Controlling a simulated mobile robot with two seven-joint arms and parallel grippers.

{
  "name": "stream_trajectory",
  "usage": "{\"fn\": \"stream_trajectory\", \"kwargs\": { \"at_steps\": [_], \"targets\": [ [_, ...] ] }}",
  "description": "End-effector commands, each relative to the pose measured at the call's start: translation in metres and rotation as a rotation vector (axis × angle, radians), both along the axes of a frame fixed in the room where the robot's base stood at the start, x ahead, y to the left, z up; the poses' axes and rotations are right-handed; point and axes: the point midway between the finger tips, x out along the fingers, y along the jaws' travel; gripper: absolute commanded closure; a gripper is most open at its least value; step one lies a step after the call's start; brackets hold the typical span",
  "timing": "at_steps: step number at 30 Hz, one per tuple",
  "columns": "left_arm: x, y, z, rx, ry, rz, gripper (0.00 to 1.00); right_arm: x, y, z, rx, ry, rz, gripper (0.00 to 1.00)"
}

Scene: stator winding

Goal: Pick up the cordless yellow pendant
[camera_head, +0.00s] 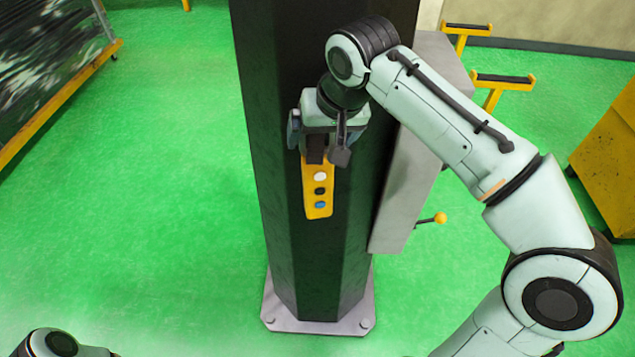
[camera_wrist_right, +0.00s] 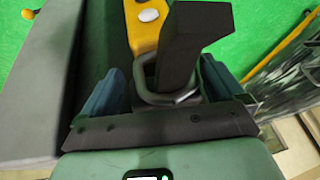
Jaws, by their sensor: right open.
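The yellow pendant (camera_head: 318,190) hangs upright against the front of the black column, with white, black and blue buttons down its face. Its upper end is hidden by my right gripper (camera_head: 325,140) in the head view. In the right wrist view, the pendant (camera_wrist_right: 143,32) shows at the top, with a grey metal loop and a dark block (camera_wrist_right: 190,48) near its end. My right gripper (camera_wrist_right: 163,85) is open, its two bluish fingers spread on either side of the loop and block. I cannot tell whether they touch. My left gripper is not in view.
The black column (camera_head: 285,240) stands on a bolted grey base plate (camera_head: 320,325). A grey box (camera_head: 395,220) with a yellow-knobbed lever is on its right. Yellow stands and a yellow cabinet (camera_head: 605,150) are at the right. Green floor lies clear to the left.

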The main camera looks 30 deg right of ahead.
Motion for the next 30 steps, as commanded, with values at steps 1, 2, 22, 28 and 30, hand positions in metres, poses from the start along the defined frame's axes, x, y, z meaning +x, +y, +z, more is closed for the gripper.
{"fn": "stream_trajectory", "kwargs": {
  "at_steps": [1,2,22,28,30],
  "targets": [
    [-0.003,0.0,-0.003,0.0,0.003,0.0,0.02,0.002,0.0,-0.01,0.0,0.004,0.0,0.05],
    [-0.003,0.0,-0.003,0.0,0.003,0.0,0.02,0.004,0.0,-0.013,-0.001,0.004,0.0,0.05],
    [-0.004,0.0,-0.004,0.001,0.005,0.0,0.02,0.009,-0.001,-0.024,-0.002,0.002,-0.003,1.0],
    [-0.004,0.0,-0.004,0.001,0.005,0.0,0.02,0.009,-0.001,-0.023,-0.002,0.002,-0.004,1.0],
    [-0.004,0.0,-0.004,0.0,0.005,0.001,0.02,0.009,-0.002,-0.023,-0.003,0.003,-0.005,1.0]
  ]
}}
